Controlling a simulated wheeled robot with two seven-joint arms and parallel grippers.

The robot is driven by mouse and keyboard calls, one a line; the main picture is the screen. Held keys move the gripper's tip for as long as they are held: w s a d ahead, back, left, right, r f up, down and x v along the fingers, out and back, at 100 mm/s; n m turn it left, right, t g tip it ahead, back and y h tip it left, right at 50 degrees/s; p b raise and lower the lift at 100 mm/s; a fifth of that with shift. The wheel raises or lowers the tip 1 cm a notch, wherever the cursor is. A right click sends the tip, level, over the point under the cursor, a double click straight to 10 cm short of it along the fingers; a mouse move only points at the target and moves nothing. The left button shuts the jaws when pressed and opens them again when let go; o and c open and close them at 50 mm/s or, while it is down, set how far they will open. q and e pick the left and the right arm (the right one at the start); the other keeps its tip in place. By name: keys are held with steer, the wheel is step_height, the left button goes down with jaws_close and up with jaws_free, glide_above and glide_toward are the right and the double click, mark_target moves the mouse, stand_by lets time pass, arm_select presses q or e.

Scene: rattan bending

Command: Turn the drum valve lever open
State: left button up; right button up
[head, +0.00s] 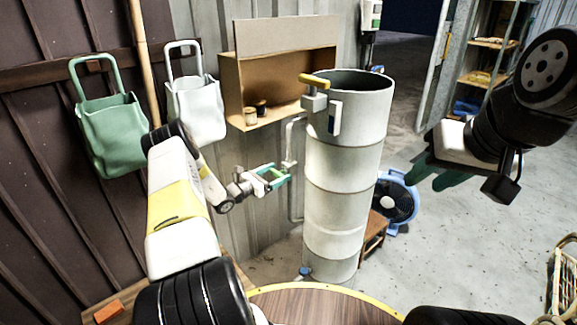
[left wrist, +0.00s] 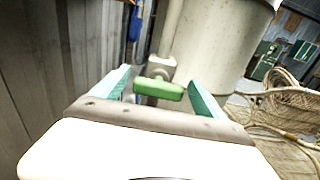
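A tall pale drum (head: 345,170) stands at the centre of the head view and fills the upper middle of the left wrist view (left wrist: 215,55). A green lever handle (left wrist: 158,88) sits on a valve on the pipe (head: 291,150) at the drum's left side. My left gripper (head: 275,175) is open around the green handle, which shows between its teal fingers (left wrist: 164,95) with gaps on both sides. In the head view the fingers largely hide the handle. A yellow handle (head: 314,80) is at the drum's rim. My right gripper (head: 436,175) is open and empty, right of the drum.
A cardboard box shelf (head: 280,75) with small jars is on the wall behind the drum. Green (head: 112,135) and white (head: 197,110) bags hang at left. A blue fan (head: 395,203) stands behind the drum at right. A round wooden table (head: 320,305) is in front.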

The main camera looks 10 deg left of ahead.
arm_select(q)
steer(key=shift+s, duration=0.15)
steer(key=c, duration=0.4)
steer(key=shift+d+f, duration=0.1)
steer(key=shift+d, duration=0.1)
steer(key=c, duration=0.8)
